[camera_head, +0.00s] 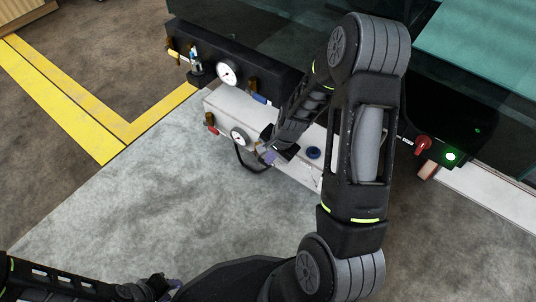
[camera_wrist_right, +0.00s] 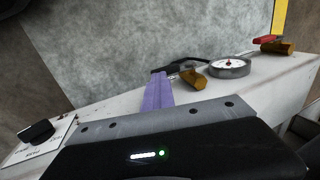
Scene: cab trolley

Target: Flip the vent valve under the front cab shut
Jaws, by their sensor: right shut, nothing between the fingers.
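My right gripper (camera_head: 270,154) is at the front of a white box (camera_head: 222,102) under the dark cab. In the right wrist view its purple fingers (camera_wrist_right: 157,90) are together and empty. Just beyond the fingertips are a brass valve body (camera_wrist_right: 193,79) and a black lever or hose (camera_wrist_right: 182,66); I cannot tell whether the fingers touch them. A red-handled brass valve (camera_wrist_right: 274,45) sits past the gauge (camera_wrist_right: 230,66); it also shows in the head view (camera_head: 211,122). No readable label marks the vent valve. My left gripper (camera_head: 165,287) is low at the bottom edge, its jaws unclear.
On the dark beam behind are a yellow-handled valve (camera_head: 178,55), a gauge (camera_head: 227,73) and a blue-handled valve (camera_head: 259,98). The grey floor in front is clear.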

